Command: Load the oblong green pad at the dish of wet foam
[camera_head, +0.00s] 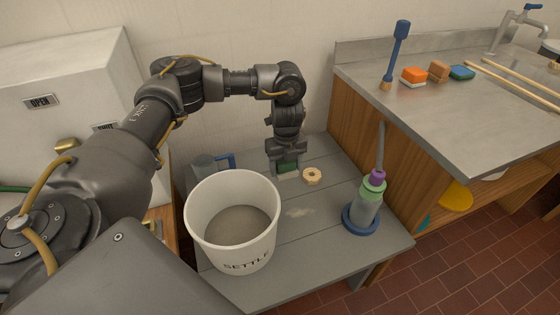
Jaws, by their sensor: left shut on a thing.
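My left gripper (286,163) points down above the grey low table, near its back edge. It is shut on a dark green pad (287,168), which shows only in part between and below the fingers. A pale patch shows right under the pad; I cannot tell whether it is the pad's lower face or something beneath it. I cannot make out a dish of wet foam for sure. My right gripper is not in view.
A large white bucket marked SETTLE (248,256) stands in front of the gripper, with a blue-handled jug (204,164) behind it. A green bottle with a purple collar (367,205) stands in a blue base at right. Coloured blocks (414,75) lie on the higher counter.

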